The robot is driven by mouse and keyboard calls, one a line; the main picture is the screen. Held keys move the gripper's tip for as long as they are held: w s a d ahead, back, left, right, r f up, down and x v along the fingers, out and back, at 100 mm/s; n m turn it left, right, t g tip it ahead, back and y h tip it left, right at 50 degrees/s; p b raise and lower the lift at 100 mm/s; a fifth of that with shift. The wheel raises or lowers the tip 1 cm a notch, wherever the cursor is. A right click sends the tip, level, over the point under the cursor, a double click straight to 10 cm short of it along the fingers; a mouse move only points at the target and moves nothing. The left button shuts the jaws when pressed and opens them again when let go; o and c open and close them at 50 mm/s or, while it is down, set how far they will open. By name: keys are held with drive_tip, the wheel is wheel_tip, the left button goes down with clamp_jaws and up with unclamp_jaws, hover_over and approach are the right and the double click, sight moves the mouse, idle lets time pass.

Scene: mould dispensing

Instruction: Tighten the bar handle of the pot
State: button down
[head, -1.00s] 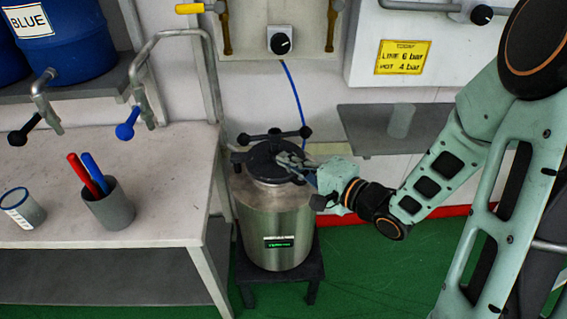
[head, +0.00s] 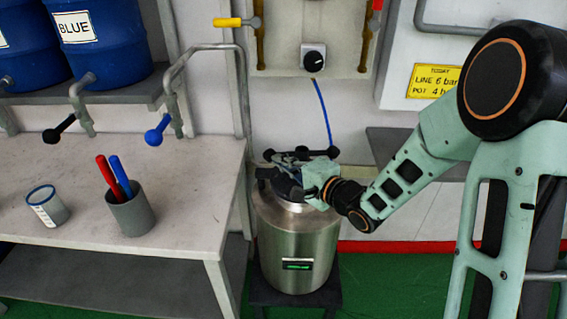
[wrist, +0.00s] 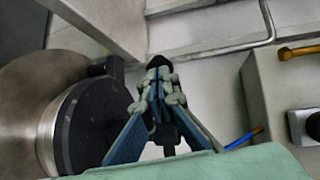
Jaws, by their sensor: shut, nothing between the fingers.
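The steel pot (head: 297,248) stands upright on a low dark stand, with a small green display on its front. Its black bar handle (head: 320,153) lies across the top, with a round knob at each end. My gripper (head: 282,158) is over the lid, low beside the bar, and hides part of the lid and bar. In the wrist view the gripper (wrist: 157,75) is shut and empty, fingertips together. A black knob of the handle (wrist: 158,62) shows just beyond the tips; whether they touch is unclear. The dark lid (wrist: 98,125) is to the left.
A white bench (head: 90,240) stands left of the pot, carrying a grey cup with red and blue markers (head: 130,212) and a small labelled cup (head: 47,206). A blue hose (head: 324,112) hangs behind the pot. A grey shelf (head: 392,145) is at the right.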

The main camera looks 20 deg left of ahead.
drive_tip(key=shift+w+a+r+p, duration=0.1)
drive_tip(key=shift+w+a+p, duration=0.45)
drive_tip(key=shift+p, duration=0.2)
drive_tip(key=shift+a+r, duration=0.1)
drive_tip(key=shift+a, duration=0.1)
drive_tip(key=shift+s+d, duration=0.1)
drive_tip(key=shift+s, duration=0.1)
